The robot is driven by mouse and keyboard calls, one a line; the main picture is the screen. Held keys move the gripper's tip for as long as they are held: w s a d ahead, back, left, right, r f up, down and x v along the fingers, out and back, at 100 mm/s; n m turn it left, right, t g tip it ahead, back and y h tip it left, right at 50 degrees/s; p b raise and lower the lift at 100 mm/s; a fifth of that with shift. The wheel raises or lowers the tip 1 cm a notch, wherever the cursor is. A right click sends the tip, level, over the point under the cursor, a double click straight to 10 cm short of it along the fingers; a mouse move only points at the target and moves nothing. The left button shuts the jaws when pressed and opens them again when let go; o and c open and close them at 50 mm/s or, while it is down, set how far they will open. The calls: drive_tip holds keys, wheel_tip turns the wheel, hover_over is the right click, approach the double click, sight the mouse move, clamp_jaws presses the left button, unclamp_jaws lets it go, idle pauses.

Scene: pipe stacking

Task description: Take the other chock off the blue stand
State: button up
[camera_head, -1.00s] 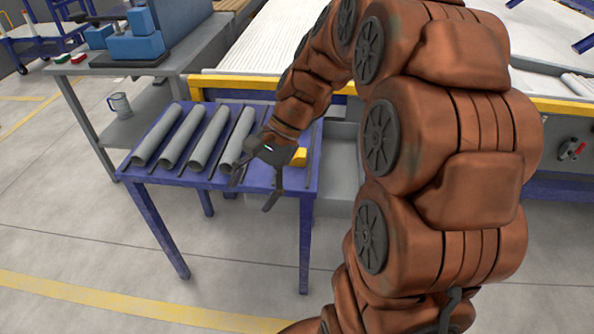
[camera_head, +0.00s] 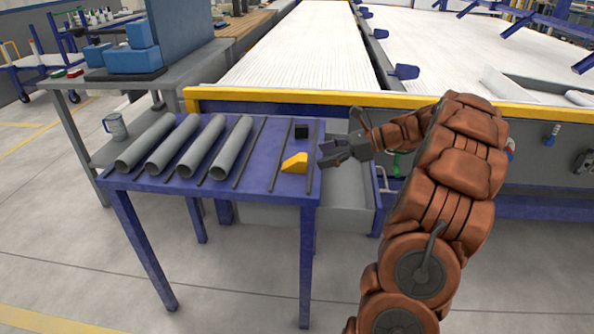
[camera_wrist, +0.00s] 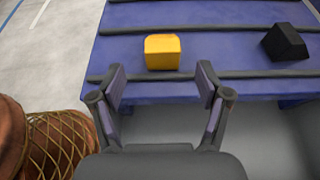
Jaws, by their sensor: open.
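The blue stand (camera_head: 258,185) is a blue table in the head view. A yellow chock (camera_head: 294,163) lies near its right front, between two dark rails. A black chock (camera_head: 301,131) lies farther back on the same strip. In the wrist view the yellow chock (camera_wrist: 162,52) sits ahead of the fingers, a little beyond the near rail, and the black chock (camera_wrist: 285,42) is off to the right. My gripper (camera_head: 325,153) is open and empty at the right edge of the stand; its spread fingers (camera_wrist: 160,85) also show in the wrist view. It touches neither chock.
Several grey pipes (camera_head: 196,148) lie on the left of the stand between rails. A yellow-edged conveyor (camera_head: 260,100) runs behind. A grey bin (camera_head: 350,195) is right of the stand. A grey bench (camera_head: 185,70) with a blue machine stands at left.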

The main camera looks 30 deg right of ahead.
sight(302, 157)
drive_tip(key=x, duration=0.2)
drive_tip(key=shift+w+a+f, duration=0.15)
drive_tip(key=shift+a, duration=0.05)
drive_tip(key=shift+w+r+b+x, duration=0.15)
drive_tip(key=shift+b+x, duration=0.2)
drive_tip(key=shift+x, duration=0.5)
drive_tip(key=shift+w+r+b+x, duration=0.15)
drive_tip(key=shift+b+x, duration=0.2)
drive_tip(key=shift+x, duration=0.5)
drive_tip(key=shift+r+b+x, duration=0.15)
drive_tip(key=shift+b+x, duration=0.2)
drive_tip(key=shift+x, duration=0.5)
drive_tip(key=shift+s, duration=0.1)
drive_tip(key=c, duration=1.3)
